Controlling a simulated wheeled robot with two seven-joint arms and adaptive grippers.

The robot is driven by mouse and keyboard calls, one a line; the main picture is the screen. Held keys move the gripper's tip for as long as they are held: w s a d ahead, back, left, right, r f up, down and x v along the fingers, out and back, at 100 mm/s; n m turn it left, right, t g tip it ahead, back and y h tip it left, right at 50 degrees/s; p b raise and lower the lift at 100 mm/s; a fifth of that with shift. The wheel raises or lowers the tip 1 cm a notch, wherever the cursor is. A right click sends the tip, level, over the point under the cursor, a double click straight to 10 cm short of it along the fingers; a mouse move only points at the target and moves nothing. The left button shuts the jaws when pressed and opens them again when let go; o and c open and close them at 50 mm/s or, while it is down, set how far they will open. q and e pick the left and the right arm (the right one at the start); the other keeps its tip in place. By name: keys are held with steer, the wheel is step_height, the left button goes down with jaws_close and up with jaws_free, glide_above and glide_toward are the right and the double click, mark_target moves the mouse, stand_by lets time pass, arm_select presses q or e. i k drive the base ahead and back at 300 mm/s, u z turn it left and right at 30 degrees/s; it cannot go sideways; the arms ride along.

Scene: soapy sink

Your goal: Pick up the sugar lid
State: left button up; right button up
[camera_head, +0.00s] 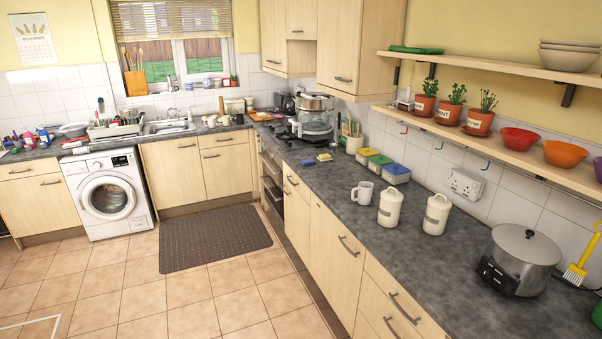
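Two white lidded canisters stand upright on the dark grey counter (345,215) on the right side of the head view. The left canister (389,212) has a white lid (392,191) on top. The right canister (434,219) also has a white lid (439,200) on top. Each has a label on its front, too small to read, so I cannot tell which one is the sugar. Neither of my grippers is in view.
A white mug (363,193) stands just left of the canisters. A large steel pot (524,258) is on the counter at the right. Plastic tubs (396,174) sit behind, near the wall. A shelf (510,148) with plant pots and bowls overhangs the counter's back.

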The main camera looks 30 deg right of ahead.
mark_target(393, 196)
steer(key=i, duration=1.7)
steer(key=z, duration=1.3)
